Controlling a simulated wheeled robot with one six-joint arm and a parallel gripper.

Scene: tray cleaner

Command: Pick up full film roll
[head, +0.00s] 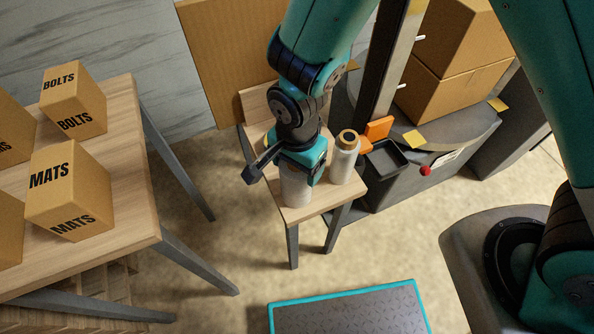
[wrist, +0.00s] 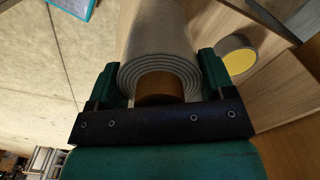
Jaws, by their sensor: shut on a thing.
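The film roll (wrist: 158,40) is a thick grey-white roll with a brown core, and its wound end faces the wrist camera. My gripper (wrist: 160,78) has one green finger on each side of it and is shut on it. In the head view, my gripper (head: 301,165) points down over the small wooden stand, and the pale lower part of the held roll (head: 296,188) shows beneath it. The roll is upright; whether its base touches the stand cannot be told. A second, slimmer pale roll (head: 345,163) with a tan core stands upright just to the right.
The small wooden stand (head: 310,209) has a bare front edge. A grey round thing with a yellow top (wrist: 238,60) lies close beside my gripper. A dark bin (head: 386,158) and red button (head: 425,171) are at right. A box-laden table (head: 130,190) is at left.

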